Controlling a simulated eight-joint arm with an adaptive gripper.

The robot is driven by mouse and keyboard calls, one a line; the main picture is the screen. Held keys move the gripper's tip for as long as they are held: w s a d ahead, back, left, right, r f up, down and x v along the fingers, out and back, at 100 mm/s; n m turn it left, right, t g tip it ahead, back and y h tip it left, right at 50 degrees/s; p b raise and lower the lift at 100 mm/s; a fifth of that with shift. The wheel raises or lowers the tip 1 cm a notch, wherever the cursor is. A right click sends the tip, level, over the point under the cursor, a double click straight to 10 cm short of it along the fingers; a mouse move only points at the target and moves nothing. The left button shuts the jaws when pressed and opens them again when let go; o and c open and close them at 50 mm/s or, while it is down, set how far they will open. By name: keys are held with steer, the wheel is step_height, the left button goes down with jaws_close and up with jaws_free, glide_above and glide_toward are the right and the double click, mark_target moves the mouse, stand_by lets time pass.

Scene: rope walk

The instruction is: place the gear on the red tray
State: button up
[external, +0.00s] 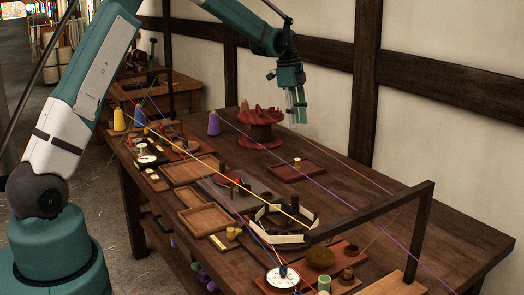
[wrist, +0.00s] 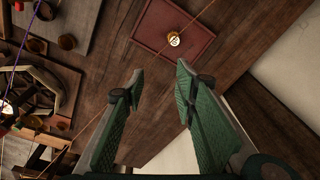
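The red tray (external: 285,174) lies on the workbench to the right of the dark red spool stand. A small round pale-brass piece, seemingly the gear (external: 297,162), sits on the tray. In the wrist view, the brass gear (wrist: 174,39) lies flat inside the rim of the red tray (wrist: 196,36). My gripper (external: 300,128) hangs above the bench, up and behind the tray. Its two green fingers are spread apart with nothing between them, and bare wood shows between the tips (wrist: 158,74). The gear is clear of both fingers.
A dark red spool stand (external: 261,127) and a purple cone (external: 213,124) stand left of the tray. Coloured cords stretch diagonally over the bench, one passing across the tray in the wrist view. A dark wooden frame (external: 370,212) rises at the right. Bench right of the tray is clear.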

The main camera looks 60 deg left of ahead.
steer(key=s+d+r+n+t+y, duration=0.1)
steer(key=s+d+r+n+t, duration=0.15)
steer(key=s+d+r, duration=0.85)
steer(key=s+d+r+n+t, duration=0.1)
steer(key=s+d+r+n, duration=0.3)
steer(key=s+d+r, duration=0.65)
steer(key=s+d+f+n+t, duration=0.1)
steer(key=s+d+f+n, duration=0.1)
steer(key=s, duration=0.8)
steer(key=s+d+f+n, duration=0.1)
steer(key=s+d+f, duration=0.2)
steer(key=s, duration=0.7)
steer(key=s+d+f+n+t, duration=0.1)
steer(key=s+d+f+n, duration=0.1)
steer(key=s, duration=0.8)
steer(key=shift+d+f+n+t, duration=0.35)
steer(key=shift+d+f, duration=0.15)
steer(key=shift+f, duration=0.1)
steer(key=shift+f+b, duration=0.55)
